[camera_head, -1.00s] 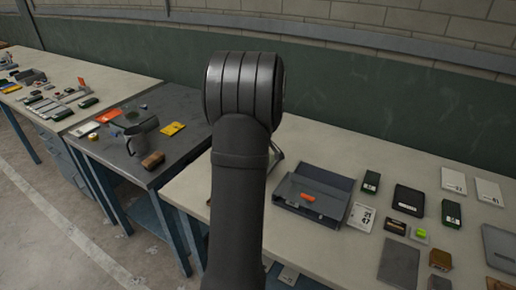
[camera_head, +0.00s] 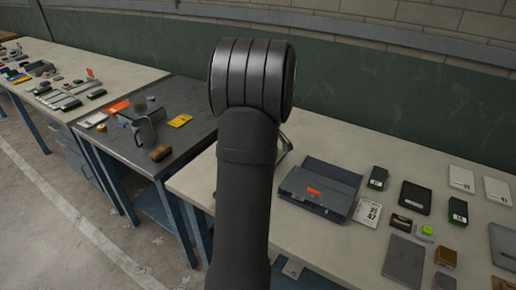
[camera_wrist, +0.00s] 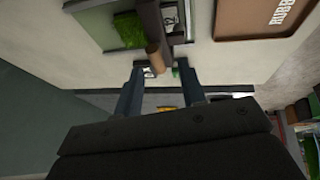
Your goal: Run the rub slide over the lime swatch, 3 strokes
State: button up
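A small bright lime piece (camera_head: 427,230) lies on the light bench at the right in the head view; it is too small there to tell whether it is the swatch. The wrist view shows a green turf-like patch (camera_wrist: 128,31) in a grey frame at the upper left. I cannot pick out the rub slide with certainty. My gripper (camera_wrist: 160,76) is open, its two dark fingers apart, with no held thing visible between them. A brown cylinder (camera_wrist: 155,56) shows beyond the fingertips. My arm hides the gripper in the head view.
A grey case (camera_head: 320,189) with an orange label stands on the light bench (camera_head: 310,240), among several small boxes and cards. A dark bench (camera_head: 190,143) with a grey mug (camera_head: 145,131) is left of it. A brown lettered panel (camera_wrist: 266,17) shows in the wrist view.

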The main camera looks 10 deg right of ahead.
jog(key=v, duration=1.5)
jog(key=shift+s+a+r, duration=0.1)
jog(key=shift+s+r, duration=0.05)
jog(key=x, duration=1.7)
jog(key=shift+w, duration=0.2)
jog(key=shift+o, duration=0.2)
jog(key=o, duration=1.1)
jog(key=shift+s+r, duration=0.1)
jog(key=shift+r, duration=0.05)
jog(key=shift+o, duration=1.2)
jog(key=s+r+h, duration=0.1)
jog(key=s+r, duration=0.2)
jog(key=r, duration=0.3)
jog(key=s+a+r+h, duration=0.1)
jog(key=s+r+h, duration=0.1)
jog(key=r, duration=0.4)
jog(key=shift+s+a+r, duration=0.35)
jog(key=shift+s+r, duration=0.05)
jog(key=shift+s, duration=0.45)
jog(key=x, duration=0.9)
jog(key=shift+f, duration=0.35)
